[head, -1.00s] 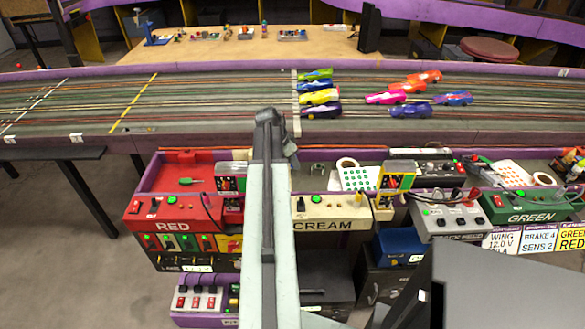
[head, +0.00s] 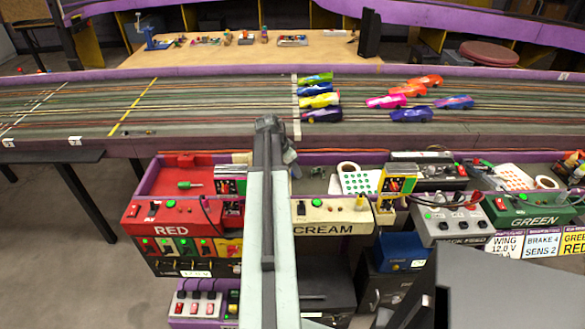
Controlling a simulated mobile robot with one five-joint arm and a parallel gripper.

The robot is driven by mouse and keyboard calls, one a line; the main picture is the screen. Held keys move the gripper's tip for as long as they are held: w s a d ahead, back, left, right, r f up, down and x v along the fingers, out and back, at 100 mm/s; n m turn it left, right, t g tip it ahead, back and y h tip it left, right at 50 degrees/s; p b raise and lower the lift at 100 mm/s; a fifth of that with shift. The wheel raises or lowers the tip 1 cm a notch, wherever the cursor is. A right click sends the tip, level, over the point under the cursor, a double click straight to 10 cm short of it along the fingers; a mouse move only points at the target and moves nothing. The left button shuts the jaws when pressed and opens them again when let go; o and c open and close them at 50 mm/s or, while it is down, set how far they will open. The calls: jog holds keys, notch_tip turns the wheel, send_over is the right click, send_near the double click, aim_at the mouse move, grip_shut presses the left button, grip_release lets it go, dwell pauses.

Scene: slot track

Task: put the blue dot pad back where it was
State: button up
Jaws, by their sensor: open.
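I cannot make out a blue dot pad in this view. A white sheet with green dots (head: 357,183) lies behind the cream box, with a white tape roll at its corner. Another white sheet with red dots (head: 512,177) lies farther right, behind the green box. My arm reaches up the middle of the picture. My gripper (head: 289,157) shows only as a small dark part at the arm's far end, over the shelf behind the cream box (head: 338,218). It is open; its fingertips and whatever is beneath them are mostly hidden by the arm.
A red control box (head: 165,217) stands left of my arm, and a green one (head: 528,205) at the right. The slot track (head: 210,108) runs behind them, with several toy cars (head: 320,102). A wooden table (head: 220,58) with small items stands beyond. Floor shows at left.

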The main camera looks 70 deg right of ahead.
jog(key=p+v, duration=1)
jog(key=v, duration=0.1)
jog(key=shift+r, duration=0.4)
jog(key=shift+a, duration=0.1)
jog(key=w+a+n+t, duration=0.1)
jog(key=w+a+n, duration=0.3)
jog(key=w+a, duration=0.4)
jog(key=w+a+f+n+y, duration=0.1)
jog(key=w+a+n, duration=0.3)
jog(key=w+a, duration=0.5)
jog(key=w+a+n+t, duration=0.1)
jog(key=w+a+n, duration=0.3)
jog(key=w+a, duration=0.4)
jog(key=shift+w+a+f+n+t+y, duration=0.1)
jog(key=shift+w+a+n, duration=0.05)
jog(key=shift+a, duration=0.85)
jog(key=shift+w+a+f+n+t+y, duration=0.1)
jog(key=shift+a, duration=0.9)
jog(key=shift+w+a+f+n+t+y, duration=0.1)
jog(key=shift+w+a+n, duration=0.05)
jog(key=shift+a, duration=0.85)
jog(key=w+a+n+y, duration=0.2)
jog(key=a+n, duration=0.9)
jog(key=a, duration=2)
jog(key=shift+w+a+f+n, duration=0.15)
jog(key=shift+w+a+n, duration=0.2)
jog(key=shift+w+n, duration=0.05)
